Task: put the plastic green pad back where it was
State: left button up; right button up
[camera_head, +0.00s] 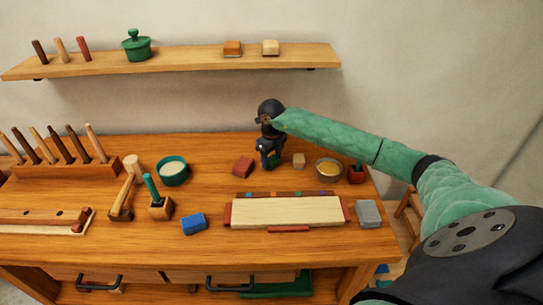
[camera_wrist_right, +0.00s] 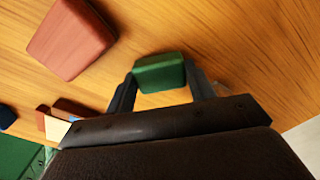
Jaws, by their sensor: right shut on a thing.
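The green pad (camera_wrist_right: 160,72) is a small block with rounded edges, held between the two fingers of my right gripper (camera_head: 268,158). In the head view the green pad (camera_head: 272,163) shows only partly, below the dark fingers. The right gripper points down over the rear middle of the workbench, between a red block and a small tan block. I cannot tell whether the pad touches the bench top. My left gripper is not in view.
The red block (camera_head: 243,166) is just left of the gripper; the tan block (camera_head: 299,160) and a bowl (camera_head: 329,168) are to the right. A pale board (camera_head: 287,212) lies in front. A blue block (camera_head: 193,223) sits left. The wall shelf (camera_head: 190,60) holds several items.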

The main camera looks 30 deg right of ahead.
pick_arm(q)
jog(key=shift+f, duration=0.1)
pick_arm(e)
jog(key=shift+f, duration=0.1)
jog(key=shift+f, duration=0.1)
jog(key=o, duration=1)
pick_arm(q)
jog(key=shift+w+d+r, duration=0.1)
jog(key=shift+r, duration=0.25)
pick_arm(e)
jog(key=shift+o, duration=0.2)
jog(key=shift+r, duration=0.2)
